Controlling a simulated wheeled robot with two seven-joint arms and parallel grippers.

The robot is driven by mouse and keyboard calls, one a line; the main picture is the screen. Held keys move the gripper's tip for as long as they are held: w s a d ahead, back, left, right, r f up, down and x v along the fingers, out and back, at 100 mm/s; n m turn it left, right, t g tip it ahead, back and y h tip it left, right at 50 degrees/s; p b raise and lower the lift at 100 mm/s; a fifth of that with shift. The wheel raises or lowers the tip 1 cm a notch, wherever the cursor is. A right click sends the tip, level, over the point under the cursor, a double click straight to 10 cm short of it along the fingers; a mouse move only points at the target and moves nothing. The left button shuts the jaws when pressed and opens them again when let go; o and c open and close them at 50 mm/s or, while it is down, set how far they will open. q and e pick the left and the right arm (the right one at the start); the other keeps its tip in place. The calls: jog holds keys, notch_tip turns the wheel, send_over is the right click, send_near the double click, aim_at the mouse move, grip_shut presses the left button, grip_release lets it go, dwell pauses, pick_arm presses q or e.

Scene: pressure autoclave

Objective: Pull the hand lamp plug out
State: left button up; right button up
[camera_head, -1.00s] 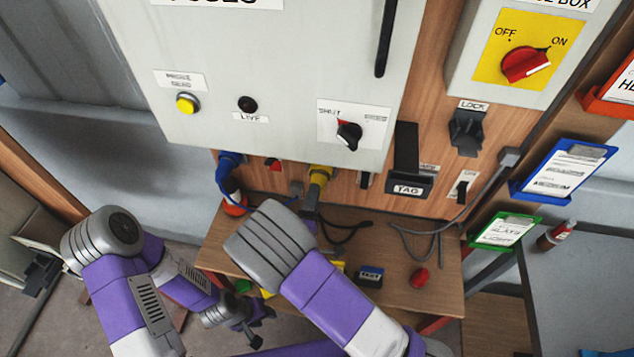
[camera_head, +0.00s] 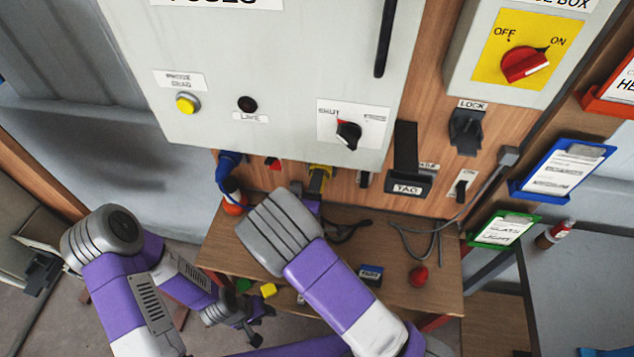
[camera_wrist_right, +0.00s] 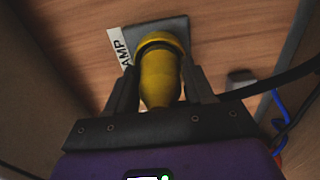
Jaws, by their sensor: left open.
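The yellow hand lamp plug (camera_head: 320,170) sits at the panel under the grey cabinet, mostly hidden by my right gripper in the head view. In the right wrist view the plug (camera_wrist_right: 160,80) stands against a dark square plate (camera_wrist_right: 178,28) beside a white label reading "AMP". The fingers of my right gripper (camera_wrist_right: 160,85) lie on both sides of the plug, seemingly touching it. No gap between plug and plate shows. My left gripper (camera_head: 250,328) is open, low in the head view, away from the plug.
A blue plug with cable (camera_head: 228,170) is to the left. The black tag holder (camera_head: 407,175) and a grey cable (camera_head: 420,232) are to the right. The wooden shelf (camera_head: 400,245) below holds a red knob (camera_head: 418,276), a blue block (camera_head: 370,274) and a yellow block (camera_head: 268,290).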

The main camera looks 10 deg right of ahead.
grip_shut()
jog(key=shift+s+a, duration=0.1)
jog(key=shift+s, duration=0.05)
jog(key=v, duration=0.5)
jog(key=shift+s+a+p, duration=0.15)
jog(key=shift+s+p, duration=0.15)
jog(key=shift+s, duration=0.1)
dwell(0.4)
